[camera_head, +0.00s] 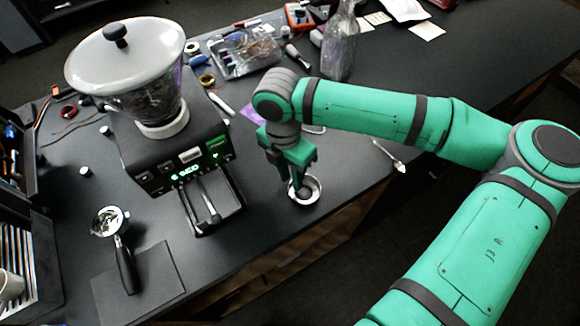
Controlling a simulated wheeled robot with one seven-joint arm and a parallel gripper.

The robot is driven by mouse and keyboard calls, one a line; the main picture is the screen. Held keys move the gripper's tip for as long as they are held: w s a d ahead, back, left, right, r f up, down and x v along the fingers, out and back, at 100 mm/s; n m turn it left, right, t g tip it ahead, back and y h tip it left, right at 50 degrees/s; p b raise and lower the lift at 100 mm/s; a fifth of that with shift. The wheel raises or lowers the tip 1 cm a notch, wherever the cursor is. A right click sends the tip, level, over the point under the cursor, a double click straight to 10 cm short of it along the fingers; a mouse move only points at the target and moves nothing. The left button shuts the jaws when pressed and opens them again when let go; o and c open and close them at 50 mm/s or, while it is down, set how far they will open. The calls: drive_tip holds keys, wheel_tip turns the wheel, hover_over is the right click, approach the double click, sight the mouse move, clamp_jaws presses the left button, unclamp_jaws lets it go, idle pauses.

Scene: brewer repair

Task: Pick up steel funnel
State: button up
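The steel funnel (317,194) looks like a small round silvery ring. It sits on the dark table near its front edge, right of the grinder. My gripper (299,187) points down over the funnel, with its green fingers right at the ring. The fingers cover the funnel's far side and part of its middle. I cannot tell whether they touch the funnel or are closed on it.
A grinder (170,130) with a grey-lidded hopper stands left of my gripper.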

sight(304, 201)
drive_tip(key=shift+f, duration=0.3)
drive_tip(key=shift+c, duration=0.6)
clamp_jaws()
drive_tip(key=shift+s+d, duration=0.1)
drive_tip(key=shift+d, duration=0.1)
drive_tip(key=shift+s+d, duration=0.15)
drive_tip(key=shift+d, duration=0.05)
drive_tip(key=shift+s+d, duration=0.7)
drive_tip(key=shift+s, duration=0.25)
drive_tip(key=shift+s+d, duration=0.65)
drive_tip(key=shift+s, duration=0.3)
